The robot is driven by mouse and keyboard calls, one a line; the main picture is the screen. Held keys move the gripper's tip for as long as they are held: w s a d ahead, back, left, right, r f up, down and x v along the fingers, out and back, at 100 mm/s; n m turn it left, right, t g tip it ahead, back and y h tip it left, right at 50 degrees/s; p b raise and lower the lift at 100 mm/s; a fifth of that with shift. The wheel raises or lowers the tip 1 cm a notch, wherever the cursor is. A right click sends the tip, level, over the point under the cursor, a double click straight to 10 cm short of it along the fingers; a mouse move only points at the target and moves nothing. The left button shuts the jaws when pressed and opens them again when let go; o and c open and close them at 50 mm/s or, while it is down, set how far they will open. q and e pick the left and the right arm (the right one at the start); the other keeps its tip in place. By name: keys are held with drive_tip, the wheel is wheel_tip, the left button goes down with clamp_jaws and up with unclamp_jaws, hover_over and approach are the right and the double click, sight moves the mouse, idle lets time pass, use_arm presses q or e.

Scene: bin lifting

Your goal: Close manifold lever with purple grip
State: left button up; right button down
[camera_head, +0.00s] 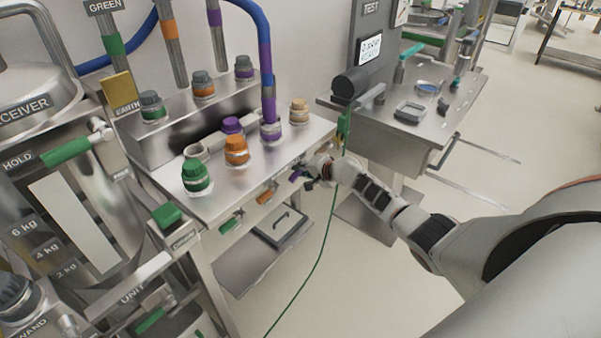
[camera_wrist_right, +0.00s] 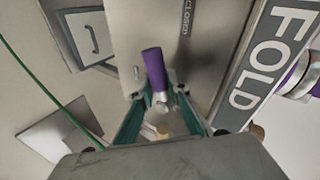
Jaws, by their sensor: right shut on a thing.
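The manifold lever with purple grip (camera_head: 295,175) is at the front right of the steel manifold bench, under its front edge, to the right of the orange and green levers. In the right wrist view the purple grip (camera_wrist_right: 154,69) stands between and beyond my teal fingertips, with a short metal stem at its base. My right gripper (camera_head: 311,173) is at this lever, and its fingers (camera_wrist_right: 157,108) are shut on it; the exact contact is partly hidden. A "CLOSED" label (camera_wrist_right: 187,18) shows on the panel beside the lever. My left gripper is out of view.
The orange lever (camera_head: 267,193) and green lever (camera_head: 231,222) sit along the same front edge. Capped fittings and hoses stand on the manifold bench (camera_head: 262,158). A thin green cable (camera_head: 322,245) hangs close by my right gripper. A test bench (camera_head: 400,140) stands behind right.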

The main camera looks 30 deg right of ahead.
drive_tip(key=shift+r+m+g+y, duration=0.2)
drive_tip(key=shift+m+g+y, duration=0.1)
drive_tip(key=shift+m+y, duration=0.25)
drive_tip(key=c, duration=1.9)
unclamp_jaws()
drive_tip(key=shift+s+r, duration=0.1)
drive_tip(key=shift+v, duration=3.9)
